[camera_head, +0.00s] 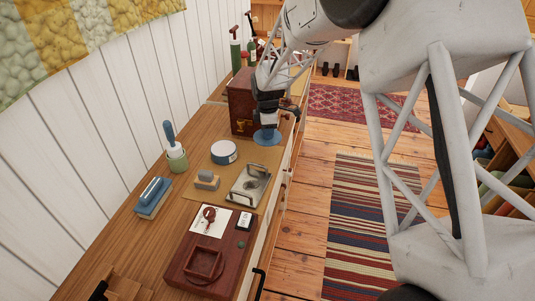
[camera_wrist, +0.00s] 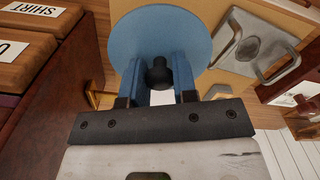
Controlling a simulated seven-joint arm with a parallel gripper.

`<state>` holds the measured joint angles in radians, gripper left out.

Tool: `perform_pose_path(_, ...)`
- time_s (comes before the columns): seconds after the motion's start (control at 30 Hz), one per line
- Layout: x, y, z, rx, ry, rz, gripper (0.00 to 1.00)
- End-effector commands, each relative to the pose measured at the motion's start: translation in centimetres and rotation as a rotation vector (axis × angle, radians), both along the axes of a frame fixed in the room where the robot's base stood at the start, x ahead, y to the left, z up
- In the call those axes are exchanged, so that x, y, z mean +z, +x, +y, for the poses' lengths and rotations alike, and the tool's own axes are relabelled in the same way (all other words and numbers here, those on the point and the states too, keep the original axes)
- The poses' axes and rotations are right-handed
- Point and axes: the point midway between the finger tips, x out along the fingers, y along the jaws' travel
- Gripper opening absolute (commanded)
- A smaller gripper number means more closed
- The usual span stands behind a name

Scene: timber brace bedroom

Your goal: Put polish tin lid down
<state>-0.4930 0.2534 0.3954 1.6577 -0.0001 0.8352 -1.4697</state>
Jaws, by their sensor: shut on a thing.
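My gripper (camera_head: 268,125) is shut on the black knob of the polish tin lid, a flat blue disc (camera_head: 267,138). In the wrist view the two blue fingers of my gripper (camera_wrist: 160,82) pinch the knob, with the lid (camera_wrist: 160,30) beyond them. The lid is over the dresser top near its front edge, just in front of the dark red wooden box. I cannot tell whether it touches the surface. A round white and blue tin (camera_head: 223,152) stands to the left of the lid, apart from it.
A metal tray (camera_head: 235,193) and a brush (camera_head: 207,181) lie nearer on the mat. The wooden box (camera_head: 241,108) stands close behind my gripper.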

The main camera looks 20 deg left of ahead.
Motion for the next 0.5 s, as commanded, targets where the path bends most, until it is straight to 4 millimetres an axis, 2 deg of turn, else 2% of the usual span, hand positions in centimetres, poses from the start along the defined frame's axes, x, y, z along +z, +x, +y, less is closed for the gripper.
perform_pose_path(0.3,-4.2,0.0,0.0,0.0,0.0,0.001,0.04)
perform_pose_path(0.5,-5.3,0.0,0.0,0.0,0.0,0.0,0.04)
